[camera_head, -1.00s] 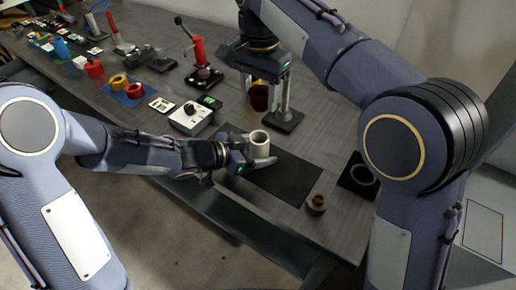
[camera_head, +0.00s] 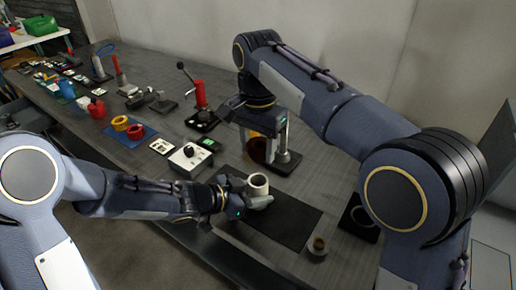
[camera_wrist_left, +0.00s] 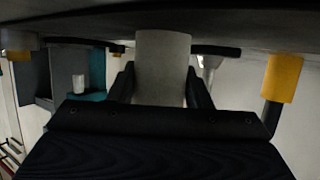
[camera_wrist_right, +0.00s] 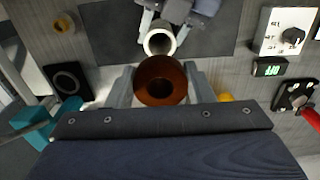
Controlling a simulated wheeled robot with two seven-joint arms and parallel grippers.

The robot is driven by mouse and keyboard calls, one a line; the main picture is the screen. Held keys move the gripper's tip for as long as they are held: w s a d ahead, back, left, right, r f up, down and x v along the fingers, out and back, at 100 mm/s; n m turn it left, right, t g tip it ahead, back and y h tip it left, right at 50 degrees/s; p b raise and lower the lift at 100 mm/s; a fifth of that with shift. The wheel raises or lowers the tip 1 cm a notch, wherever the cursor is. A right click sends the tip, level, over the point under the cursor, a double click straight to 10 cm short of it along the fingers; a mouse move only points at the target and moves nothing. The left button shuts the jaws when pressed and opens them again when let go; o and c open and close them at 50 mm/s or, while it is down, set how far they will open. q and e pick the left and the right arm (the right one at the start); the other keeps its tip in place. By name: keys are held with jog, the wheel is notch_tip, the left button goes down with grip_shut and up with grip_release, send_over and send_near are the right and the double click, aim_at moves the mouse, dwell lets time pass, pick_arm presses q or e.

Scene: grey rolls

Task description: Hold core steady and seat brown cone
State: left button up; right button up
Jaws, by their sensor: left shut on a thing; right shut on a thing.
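The core is a pale grey hollow cylinder (camera_head: 258,184), upright over the black mat (camera_head: 285,222). My left gripper (camera_head: 240,200) is shut on it from the left; the core also fills the space between the fingers in the left wrist view (camera_wrist_left: 162,68). My right gripper (camera_head: 272,150) points down behind the core and is shut on the brown cone (camera_head: 257,150). In the right wrist view the cone (camera_wrist_right: 154,82) shows its dark round hole between the fingers. The open-topped core (camera_wrist_right: 160,40) appears just beyond it. The cone is not on the core.
A black square plate with a ring mark (camera_head: 361,216) lies farther right. The mat's right part is clear.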

jog(key=shift+s+a+f, duration=0.1)
jog(key=shift+f, duration=2.75)
jog(key=shift+f, duration=0.2)
jog(key=shift+f, duration=0.75)
jog(key=o, duration=1.2)
notch_tip(320, 180, up, 12)
